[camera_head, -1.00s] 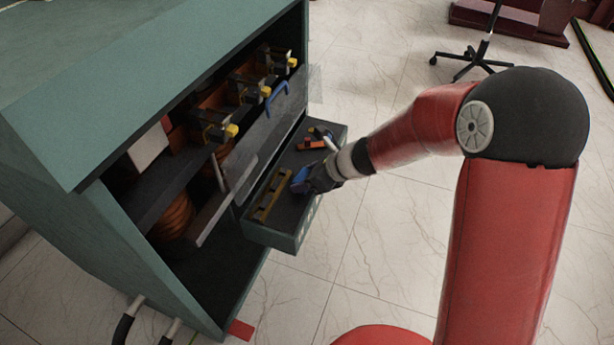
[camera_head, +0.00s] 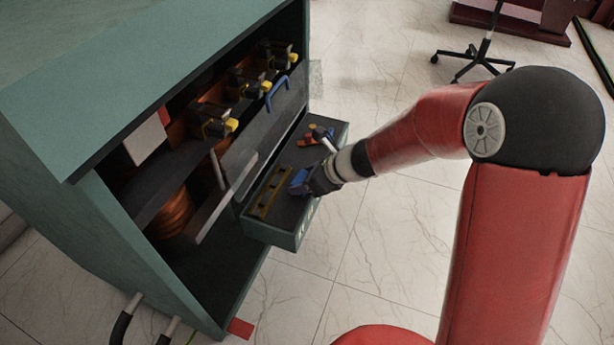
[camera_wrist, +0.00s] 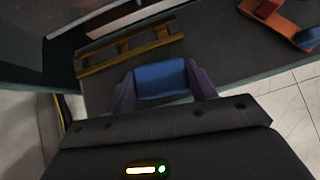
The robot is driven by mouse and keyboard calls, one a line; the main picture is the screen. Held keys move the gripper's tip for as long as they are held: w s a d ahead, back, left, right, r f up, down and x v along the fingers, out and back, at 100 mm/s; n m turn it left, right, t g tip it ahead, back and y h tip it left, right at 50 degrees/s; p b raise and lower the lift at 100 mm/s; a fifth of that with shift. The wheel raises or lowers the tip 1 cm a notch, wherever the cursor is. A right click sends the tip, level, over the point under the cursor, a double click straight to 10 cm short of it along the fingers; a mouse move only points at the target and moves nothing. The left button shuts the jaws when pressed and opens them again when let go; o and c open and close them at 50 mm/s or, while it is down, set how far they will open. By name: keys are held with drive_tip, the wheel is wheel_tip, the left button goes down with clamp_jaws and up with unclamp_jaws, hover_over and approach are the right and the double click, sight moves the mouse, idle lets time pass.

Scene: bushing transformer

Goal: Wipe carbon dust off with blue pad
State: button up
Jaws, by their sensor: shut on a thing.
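The blue pad (camera_wrist: 161,80) sits between the two fingers of my gripper (camera_wrist: 162,85) in the wrist view. My gripper is shut on it. In the head view my gripper (camera_head: 308,182) and the blue pad (camera_head: 299,180) are over the front part of the open drawer (camera_head: 270,237) of the green cabinet. I cannot tell whether the pad touches the drawer floor. The carbon dust cannot be made out in these views.
A yellow rail-like piece (camera_head: 270,193) lies in the drawer beside the pad. An orange tool (camera_head: 311,141) lies at the drawer's far end. The green cabinet (camera_head: 120,250) holds copper coils (camera_head: 178,215) and yellow-tipped bushings (camera_head: 230,127). The floor right of the drawer is clear.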

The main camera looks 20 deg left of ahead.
drive_tip(key=shift+s, duration=0.65)
drive_tip(key=shift+s+a+f+b, duration=0.1)
drive_tip(key=shift+s+b, duration=0.6)
drive_tip(key=shift+s, duration=0.45)
drive_tip(key=shift+s+a+f+b, duration=0.1)
drive_tip(key=shift+s+b, duration=0.6)
drive_tip(key=shift+s, duration=0.45)
drive_tip(key=shift+s+a+r+b, duration=0.15)
drive_tip(key=shift+s+b, duration=0.35)
drive_tip(key=shift+s, duration=1.2)
drive_tip(key=shift+a, duration=0.8)
drive_tip(key=shift+w+d+p, duration=0.15)
drive_tip(key=shift+w+p, duration=0.35)
drive_tip(key=shift+w, duration=0.8)
drive_tip(key=shift+w+d+p, duration=0.1)
drive_tip(key=shift+w+p, duration=0.35)
drive_tip(key=shift+w, duration=0.85)
drive_tip(key=shift+w+d+p, duration=0.1)
drive_tip(key=shift+w+p, duration=0.4)
drive_tip(key=shift+w, duration=1)
drive_tip(key=shift+w+d+p, duration=0.2)
drive_tip(key=shift+w+p, duration=0.55)
drive_tip(key=shift+w, duration=0.55)
drive_tip(key=shift+d, duration=0.1)
